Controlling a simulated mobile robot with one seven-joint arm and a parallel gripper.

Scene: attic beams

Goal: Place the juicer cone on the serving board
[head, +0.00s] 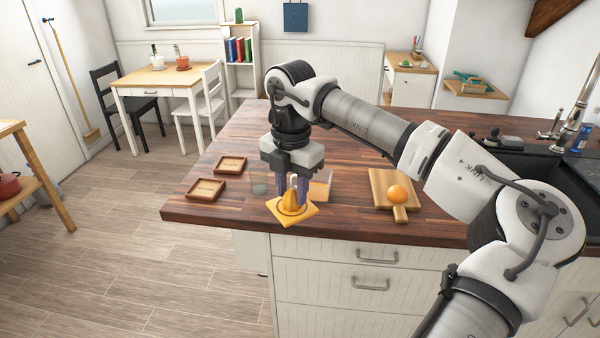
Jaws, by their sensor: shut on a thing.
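The juicer cone (292,210) is yellow-orange, with a ridged cone on a flat square base. My gripper (292,192) points down from above and is shut on the cone; its fingers hide part of it. The cone is upright near the counter's front edge; I cannot tell whether its base touches the wood. The serving board (381,180) is pale wood with a short handle toward the front, lying on the counter to the right of my gripper. An orange fruit (397,194) sits on the board's front right part.
Two small wooden trays (206,189) (230,164) lie on the dark wood counter (185,210) at left. A clear glass (258,184) stands left of my gripper, and a pale item (321,186) is just right. Counter between cone and board is mostly clear. The sink (500,160) is far right.

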